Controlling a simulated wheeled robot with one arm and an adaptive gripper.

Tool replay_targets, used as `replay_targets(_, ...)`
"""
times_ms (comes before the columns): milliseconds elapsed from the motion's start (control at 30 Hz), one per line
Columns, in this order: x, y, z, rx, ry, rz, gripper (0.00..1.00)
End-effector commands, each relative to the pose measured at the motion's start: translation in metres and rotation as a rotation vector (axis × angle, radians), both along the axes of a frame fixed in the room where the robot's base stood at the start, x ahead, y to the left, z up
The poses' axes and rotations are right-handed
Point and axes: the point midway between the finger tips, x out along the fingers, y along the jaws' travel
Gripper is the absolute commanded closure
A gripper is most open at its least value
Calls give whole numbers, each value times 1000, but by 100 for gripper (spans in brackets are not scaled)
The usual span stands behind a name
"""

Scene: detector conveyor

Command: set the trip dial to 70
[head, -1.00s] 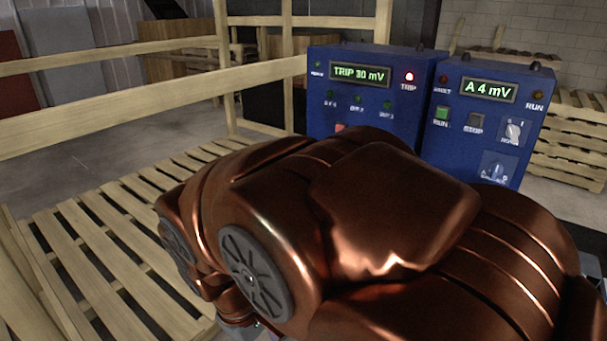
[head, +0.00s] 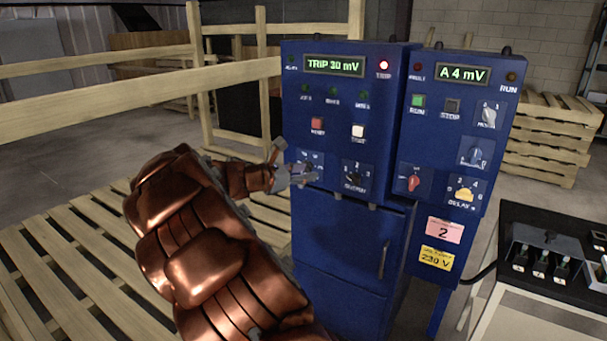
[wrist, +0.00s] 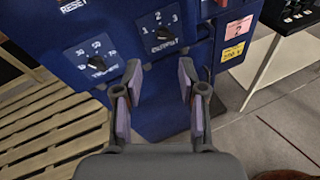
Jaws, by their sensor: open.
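The trip dial (wrist: 98,62) is a dark knob on a blue cabinet, left of the gripper's fingers in the wrist view. Numbers surround it; its exact pointer direction is too small to tell. In the head view, the dial's panel (head: 312,160) is partly hidden by my gripper. The cabinet's display (head: 334,66) reads TRIP 30 mV. My gripper (wrist: 158,88) is open and empty, its two pads spread below the neighbouring output dial (wrist: 161,33). In the head view, my gripper (head: 298,177) is close in front of the cabinet, near the trip dial.
A red reset button (head: 317,124) and a white button (head: 358,131) sit above the dials. A second blue cabinet (head: 462,130) with knobs stands to the right. A bench (head: 545,300) with a black caddy is at lower right. Wooden rails (head: 130,98) and pallets lie left.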

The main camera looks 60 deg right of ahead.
Motion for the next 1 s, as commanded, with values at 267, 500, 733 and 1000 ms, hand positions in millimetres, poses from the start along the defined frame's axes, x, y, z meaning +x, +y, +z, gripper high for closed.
replay_targets(267,70,-74,-45,-90,433,201,59)
replay_targets(500,113,-102,-83,-128,676,327,59)
replay_targets(733,123,-113,-93,-136,739,359,59)
replay_targets(1000,124,-143,-93,-135,734,358,59)
